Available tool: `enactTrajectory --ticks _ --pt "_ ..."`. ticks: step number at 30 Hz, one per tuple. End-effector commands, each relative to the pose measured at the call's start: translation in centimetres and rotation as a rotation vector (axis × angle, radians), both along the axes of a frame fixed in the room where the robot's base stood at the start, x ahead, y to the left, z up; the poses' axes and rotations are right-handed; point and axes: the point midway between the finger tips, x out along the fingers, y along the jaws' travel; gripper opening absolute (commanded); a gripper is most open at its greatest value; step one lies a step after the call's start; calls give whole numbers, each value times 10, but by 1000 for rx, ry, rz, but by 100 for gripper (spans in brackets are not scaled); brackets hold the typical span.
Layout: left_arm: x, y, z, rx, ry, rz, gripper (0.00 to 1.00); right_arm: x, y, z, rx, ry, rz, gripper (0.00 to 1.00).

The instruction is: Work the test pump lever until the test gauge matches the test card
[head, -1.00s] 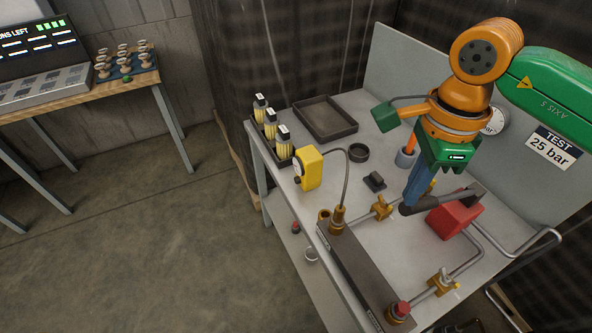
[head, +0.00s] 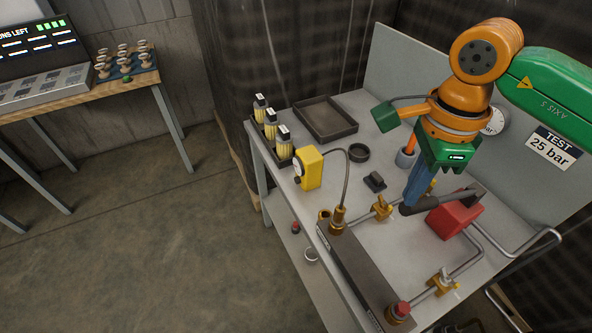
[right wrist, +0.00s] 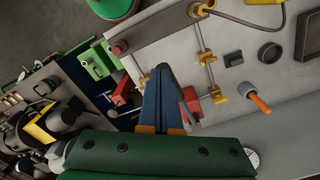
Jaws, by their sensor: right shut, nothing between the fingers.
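The red test pump (head: 455,218) stands on the bench, with its dark lever (head: 440,201) running left from it. My right gripper (head: 408,204) is shut and empty, blue fingers pointing down at the lever's free left end. They touch or nearly touch it; I cannot tell which. The test card (head: 555,147) reads "TEST 25 bar". My left gripper is not seen.
Brass valves (head: 381,207) and pipes surround the pump. A dark manifold bar (head: 358,275) lies along the front edge. A yellow instrument (head: 311,168), a black ring (head: 358,152) and an empty tray (head: 326,118) stand further left. A cup with an orange handle (head: 405,157) is behind my gripper.

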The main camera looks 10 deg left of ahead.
Motion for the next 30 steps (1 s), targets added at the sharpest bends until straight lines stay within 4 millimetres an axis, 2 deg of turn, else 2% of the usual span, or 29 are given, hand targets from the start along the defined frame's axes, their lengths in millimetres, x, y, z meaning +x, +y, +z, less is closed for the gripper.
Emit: enactTrajectory --ticks 6,30 --pt "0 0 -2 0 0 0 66 0 0 -2 0 0 0 0" --pt "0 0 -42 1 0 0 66 0 0 -52 -1 1 0 0"
